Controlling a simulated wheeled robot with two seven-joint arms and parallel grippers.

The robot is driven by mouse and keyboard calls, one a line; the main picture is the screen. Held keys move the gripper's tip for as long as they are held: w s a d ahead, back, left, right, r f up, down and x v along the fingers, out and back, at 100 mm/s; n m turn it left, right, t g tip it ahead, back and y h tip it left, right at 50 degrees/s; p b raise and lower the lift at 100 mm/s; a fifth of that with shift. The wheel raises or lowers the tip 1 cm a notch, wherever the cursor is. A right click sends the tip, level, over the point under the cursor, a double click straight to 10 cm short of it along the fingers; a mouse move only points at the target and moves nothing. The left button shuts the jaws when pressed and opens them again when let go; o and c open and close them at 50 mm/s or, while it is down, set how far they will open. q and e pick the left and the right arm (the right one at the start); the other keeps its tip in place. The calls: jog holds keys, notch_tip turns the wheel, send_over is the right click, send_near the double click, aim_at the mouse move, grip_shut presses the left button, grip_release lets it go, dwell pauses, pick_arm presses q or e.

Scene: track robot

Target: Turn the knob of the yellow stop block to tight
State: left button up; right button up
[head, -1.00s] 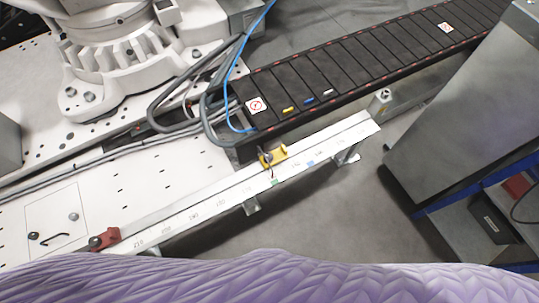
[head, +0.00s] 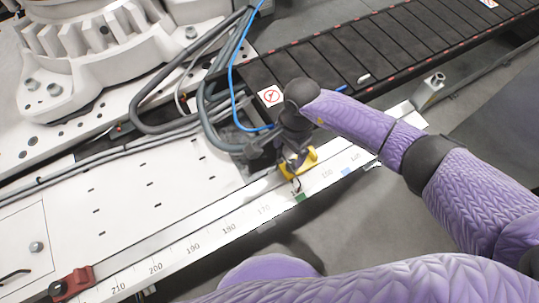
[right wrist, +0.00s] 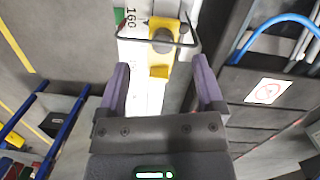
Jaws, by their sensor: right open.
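The yellow stop block (head: 312,158) sits on the white ruled rail (head: 225,232), partly hidden by my right gripper in the head view. In the right wrist view the yellow block (right wrist: 158,71) lies ahead, between the lines of my fingers. Its dark grey round knob (right wrist: 163,40) shows on top, with a thin bent dark wire around it. My right gripper (right wrist: 161,72) is open and empty, its two purple fingers apart on either side. It points down at the block in the head view (head: 292,166). No finger clearly touches the knob. My left gripper is not in view.
A red stop block (head: 72,284) sits at the near left end of the rail. A dark conveyor (head: 350,65) runs behind, with a blue hose (head: 233,85) and grey cables beside it. A white machine base (head: 85,50) stands at the back left.

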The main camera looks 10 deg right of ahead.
aim_at(292, 164)
jog(key=shift+w+d+f+n+h, duration=0.1)
jog(key=shift+w+d+n+h, duration=0.45)
jog(key=shift+w+n+h, duration=0.1)
jog(key=shift+t, duration=0.3)
jog(key=f+b, duration=0.2)
jog(key=f, duration=0.1)
jog(key=f+b, duration=0.2)
jog(key=f, duration=0.1)
jog(key=f+b, duration=0.1)
jog(key=f, duration=0.2)
jog(key=shift+s+d+f+b, duration=0.1)
jog(key=shift+s+d+b, duration=0.15)
jog(key=shift+b, duration=0.15)
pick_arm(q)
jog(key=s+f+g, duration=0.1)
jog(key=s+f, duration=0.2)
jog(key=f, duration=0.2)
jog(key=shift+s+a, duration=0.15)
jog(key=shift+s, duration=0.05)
pick_arm(e)
jog(key=c, duration=0.4)
grip_shut()
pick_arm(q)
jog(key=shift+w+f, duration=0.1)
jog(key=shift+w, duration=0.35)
